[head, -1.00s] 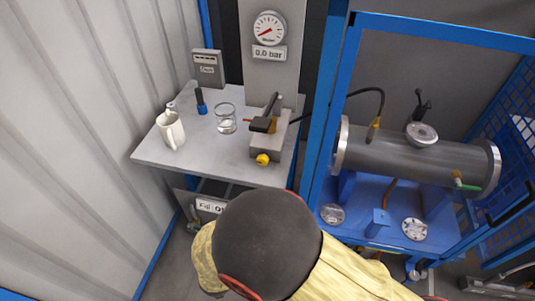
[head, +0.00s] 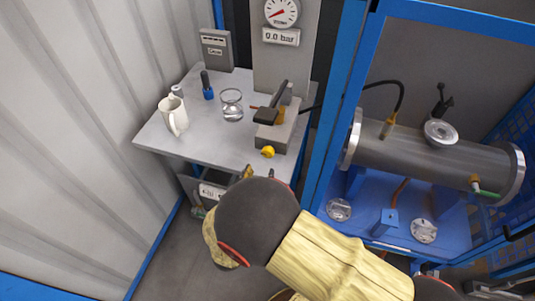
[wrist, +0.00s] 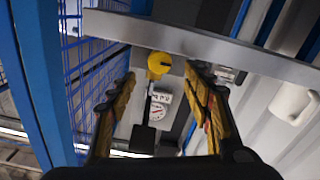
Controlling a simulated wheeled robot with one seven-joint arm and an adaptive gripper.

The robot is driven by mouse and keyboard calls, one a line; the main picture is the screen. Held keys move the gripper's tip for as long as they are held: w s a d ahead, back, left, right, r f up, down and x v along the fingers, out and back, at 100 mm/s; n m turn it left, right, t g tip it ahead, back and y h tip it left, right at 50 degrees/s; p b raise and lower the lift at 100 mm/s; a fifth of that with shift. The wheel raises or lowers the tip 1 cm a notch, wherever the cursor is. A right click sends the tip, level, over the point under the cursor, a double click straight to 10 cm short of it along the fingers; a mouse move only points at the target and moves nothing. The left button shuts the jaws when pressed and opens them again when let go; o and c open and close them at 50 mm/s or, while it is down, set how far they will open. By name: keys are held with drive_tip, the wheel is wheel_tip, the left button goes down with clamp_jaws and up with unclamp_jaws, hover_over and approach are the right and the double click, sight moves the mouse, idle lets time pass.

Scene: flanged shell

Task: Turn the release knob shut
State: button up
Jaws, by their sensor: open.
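The yellow release knob (head: 268,152) is on the front of the grey pump block (head: 283,127), at the front edge of the bench. In the wrist view the knob (wrist: 159,64) shows ahead, between the open fingers of my gripper (wrist: 159,76). No contact between fingers and knob is visible. In the head view my gripper (head: 258,172) is mostly hidden behind my arm; its fingertips show just below the bench edge, close to the knob. The gauge (head: 281,13) above reads 0.0 bar on its label.
The bench (head: 190,142) holds a white mug (head: 173,116), a glass beaker (head: 232,104) and a blue-based tool (head: 207,86). A blue frame post (head: 338,110) stands right of the pump, with a steel cylinder (head: 430,154) inside.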

sight(267, 155)
drive_tip(key=b+x, duration=0.2)
drive_tip(key=x, duration=0.7)
drive_tip(key=shift+w, duration=0.2)
drive_tip(key=c, duration=0.3)
drive_tip(key=shift+f, duration=0.1)
drive_tip(key=c, duration=0.7)
drive_tip(key=shift+c, duration=0.8)
drive_tip(key=shift+m+b, duration=0.3)
drive_tip(key=shift+b, duration=0.05)
drive_tip(key=m+b, duration=0.1)
drive_tip(key=m, duration=1)
drive_tip(key=shift+b, duration=0.3)
drive_tip(key=shift+m, duration=0.3)
